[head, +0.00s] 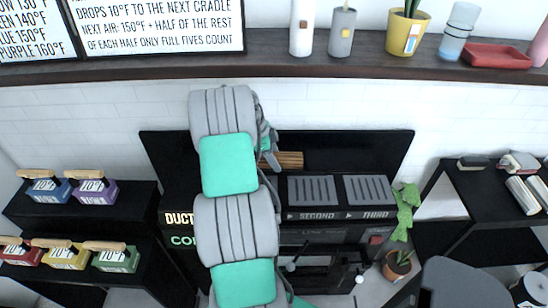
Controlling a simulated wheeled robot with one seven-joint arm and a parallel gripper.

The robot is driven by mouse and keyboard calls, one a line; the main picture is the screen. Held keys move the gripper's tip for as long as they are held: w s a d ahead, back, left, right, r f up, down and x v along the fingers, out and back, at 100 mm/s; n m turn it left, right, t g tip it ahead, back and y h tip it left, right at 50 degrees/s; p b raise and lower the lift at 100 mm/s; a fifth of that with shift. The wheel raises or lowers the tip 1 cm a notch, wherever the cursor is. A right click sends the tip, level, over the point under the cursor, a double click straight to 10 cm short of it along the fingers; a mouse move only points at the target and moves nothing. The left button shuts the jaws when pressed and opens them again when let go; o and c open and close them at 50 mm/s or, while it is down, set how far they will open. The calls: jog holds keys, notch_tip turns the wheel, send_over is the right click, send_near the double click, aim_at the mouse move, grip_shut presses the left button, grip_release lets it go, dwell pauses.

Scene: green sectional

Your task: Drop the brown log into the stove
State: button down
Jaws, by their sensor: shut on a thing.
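The brown log (291,160) is a short wooden piece near the back of the black stove (340,238). My gripper (271,158) is shut on the log at its left end, and my arm hides much of the gripper. The log shows to the right of the gripper, in front of the dark back panel and above the stove's top in the picture. Its exact height over the stove is hard to tell. The stove top has two grey grilles (312,191), marked SECOND and THIRD. My arm covers the left part of the stove.
Shelves at left hold several coloured blocks with wooden handles (91,190). A high shelf (270,62) carries bottles, a yellow pot (407,34) and a red tray (498,55). A potted cactus (398,262) stands right of the stove. A dark side shelf (470,205) holds rolls.

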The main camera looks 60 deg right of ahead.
jog(key=w+d+f, duration=0.3)
jog(key=d+f, duration=0.2)
jog(key=d, duration=0.1)
jog(key=shift+w+d, duration=0.25)
dwell(0.3)
jog(key=c, duration=0.6)
grip_release()
jog(key=shift+f, duration=0.1)
jog(key=shift+o, duration=0.2)
